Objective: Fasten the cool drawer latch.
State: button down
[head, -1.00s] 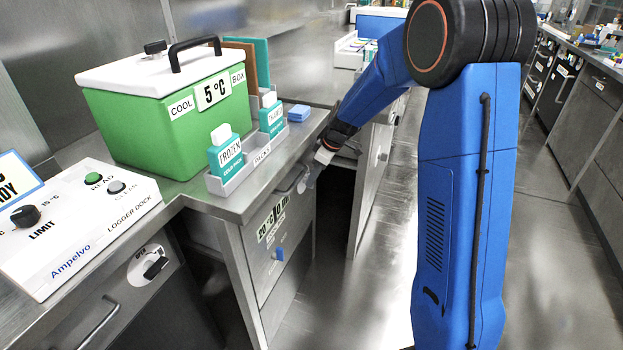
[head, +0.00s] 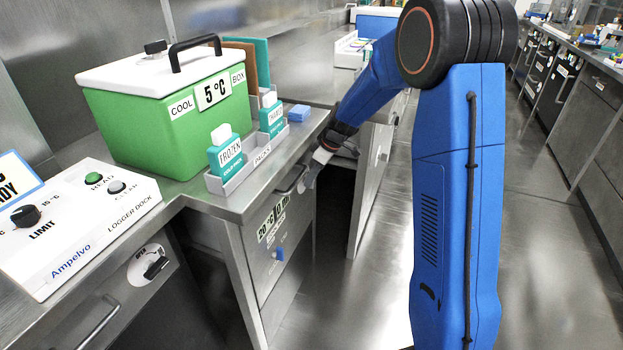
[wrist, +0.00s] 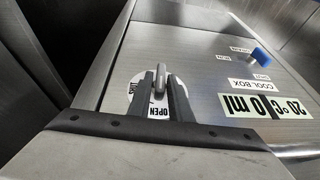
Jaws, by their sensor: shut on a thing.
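The cool drawer (head: 273,255) is the steel front under the counter, with a small blue knob and a "20 °C 0 ml" label. Its front also shows in the wrist view (wrist: 190,60), with a "COOL BOX" label. A round white latch plate (wrist: 133,88) there carries an "OPEN" mark and a second mark at its left. A grey latch lever (wrist: 160,76) stands out from the plate. My gripper (wrist: 161,82) has its two dark fingers closed on the lever, one on each side.
A green cool box (head: 165,125) with a white lid stands on the counter, beside a rack of frozen packs (head: 260,160). A logger dock (head: 80,225) is at left. Another drawer with a black latch (head: 155,267) is below it. An open door panel (head: 372,180) stands close right of my gripper.

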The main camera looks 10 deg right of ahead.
jog(key=shift+w+d+m+g+y, duration=0.1)
jog(key=shift+w+m+g+y, duration=0.1)
jog(key=shift+g+y, duration=0.45)
jog(key=shift+w+d+m+g+y, duration=0.1)
jog(key=shift+m+g+y, duration=0.1)
jog(key=shift+g+y, duration=0.4)
jog(key=shift+s, duration=0.1)
jog(key=c, duration=1.8)
grip_release()
jog(key=v, duration=1.7)
jog(key=shift+w+a+r, duration=0.2)
jog(key=shift+w+r, duration=0.05)
